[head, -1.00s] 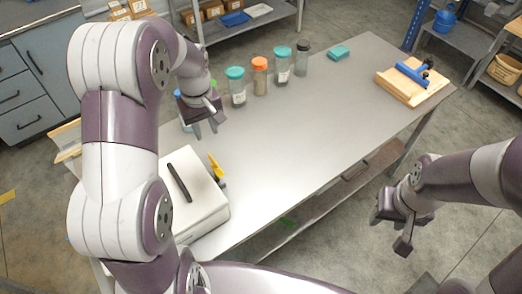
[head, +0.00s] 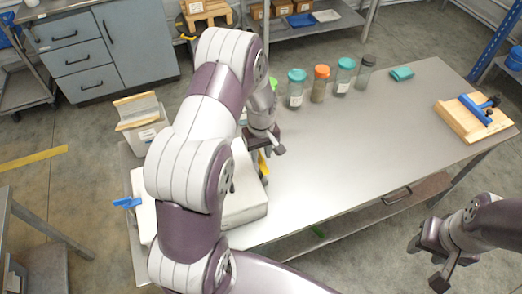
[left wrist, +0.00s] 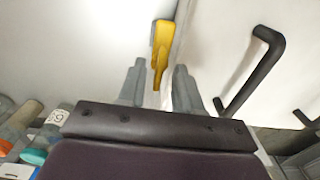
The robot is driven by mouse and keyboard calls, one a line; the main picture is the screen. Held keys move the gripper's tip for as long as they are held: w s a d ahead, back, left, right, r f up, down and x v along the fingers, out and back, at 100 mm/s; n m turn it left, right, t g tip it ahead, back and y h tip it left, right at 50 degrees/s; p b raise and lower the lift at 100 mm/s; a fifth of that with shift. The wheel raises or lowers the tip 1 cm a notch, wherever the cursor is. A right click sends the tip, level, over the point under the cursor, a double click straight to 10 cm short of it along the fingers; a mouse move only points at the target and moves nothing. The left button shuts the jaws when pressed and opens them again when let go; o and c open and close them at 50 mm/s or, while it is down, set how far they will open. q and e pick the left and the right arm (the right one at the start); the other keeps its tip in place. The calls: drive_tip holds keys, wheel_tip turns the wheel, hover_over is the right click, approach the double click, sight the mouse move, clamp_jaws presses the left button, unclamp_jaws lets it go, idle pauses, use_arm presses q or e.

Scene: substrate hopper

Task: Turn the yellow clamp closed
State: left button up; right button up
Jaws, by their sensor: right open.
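The yellow clamp (head: 263,166) is on the side of a white box (head: 246,208) at the left end of the steel table. It is partly hidden behind my left gripper (head: 263,148) in the head view. In the left wrist view the yellow lever (left wrist: 161,42) points down, with its narrow end at the gap between the fingertips of my left gripper (left wrist: 159,80). The fingers stand apart on either side of it, and I see no clear contact. My right gripper (head: 432,264) is open and empty, off the table's front edge.
A black handle (left wrist: 262,70) stands out from the box beside the right finger. A blue clamp (head: 127,202) is at the box's left. Several lidded jars (head: 319,84) line the back of the table. A wooden board (head: 462,122) lies at right. The table's middle is clear.

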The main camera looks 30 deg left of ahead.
use_arm(q)
clamp_jaws()
drive_tip(key=shift+m, duration=0.4)
drive_tip(key=m, duration=0.3)
drive_tip(key=shift+r+m, duration=0.1)
drive_tip(key=shift+m, duration=0.3)
drive_tip(key=m, duration=0.4)
drive_tip(key=shift+w+m+p, duration=0.1)
drive_tip(key=shift+m+p, duration=0.2)
drive_tip(key=shift+p, duration=0.05)
drive_tip(key=m, duration=0.8)
drive_tip(key=shift+m, duration=0.3)
